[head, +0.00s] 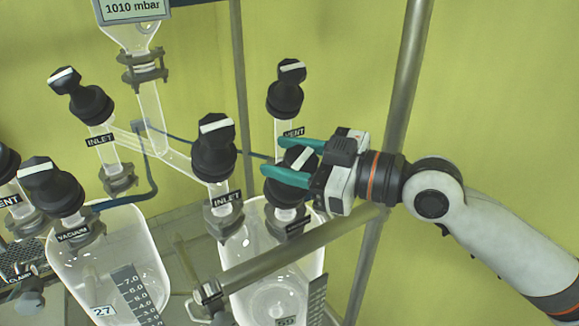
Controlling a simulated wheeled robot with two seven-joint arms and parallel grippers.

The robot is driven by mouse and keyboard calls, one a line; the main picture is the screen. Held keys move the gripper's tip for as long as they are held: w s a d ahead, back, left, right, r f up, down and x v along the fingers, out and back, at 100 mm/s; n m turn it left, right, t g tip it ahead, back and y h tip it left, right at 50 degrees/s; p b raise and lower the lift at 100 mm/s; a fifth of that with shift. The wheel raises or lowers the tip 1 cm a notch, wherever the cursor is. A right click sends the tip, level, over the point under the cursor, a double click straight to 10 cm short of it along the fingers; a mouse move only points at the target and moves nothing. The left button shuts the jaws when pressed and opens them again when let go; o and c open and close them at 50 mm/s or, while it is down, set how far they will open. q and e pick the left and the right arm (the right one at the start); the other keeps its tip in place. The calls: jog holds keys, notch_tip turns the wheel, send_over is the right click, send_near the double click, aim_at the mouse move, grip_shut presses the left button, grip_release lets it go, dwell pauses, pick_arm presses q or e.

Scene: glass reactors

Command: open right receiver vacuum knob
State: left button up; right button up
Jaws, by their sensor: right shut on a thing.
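The right glass receiver (262,285) stands low in the middle, behind a metal rail. A black knob with a white bar (299,158) sits on its right side; the label below it is too small and angled to read. My right gripper (284,160) comes in from the right. Its teal fingers are shut on this knob, one on the far side and one on the near side. The white bar runs slantwise, from lower left to upper right. The fingers hide part of the knob. My left gripper is not in view.
The INLET knob (214,148) stands close left of my right fingers, and the VENT knob (287,90) just behind them. A metal rail (300,245) crosses below the gripper, and a post (404,80) rises behind it. The left receiver (105,265) has a VACUUM knob (48,187).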

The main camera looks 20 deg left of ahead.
jog(key=n+g+b, duration=0.2)
jog(key=shift+s+f+n+g, duration=0.1)
jog(key=shift+f+n+g, duration=0.1)
jog(key=shift+n+g, duration=0.15)
jog(key=shift+s+n+g+h+b, duration=0.1)
jog(key=shift+n+g+h+b, duration=0.45)
jog(key=shift+n+g, duration=0.2)
jog(key=shift+s+r+n+g+h, duration=0.1)
jog(key=shift+n+g+h, duration=0.25)
jog(key=shift+n+g, duration=0.45)
jog(key=shift+s+n+g+h, duration=0.1)
jog(key=shift+n+g+h, duration=0.4)
jog(key=shift+n, duration=0.3)
jog(key=o, duration=1)
jog(key=shift+b, duration=0.3)
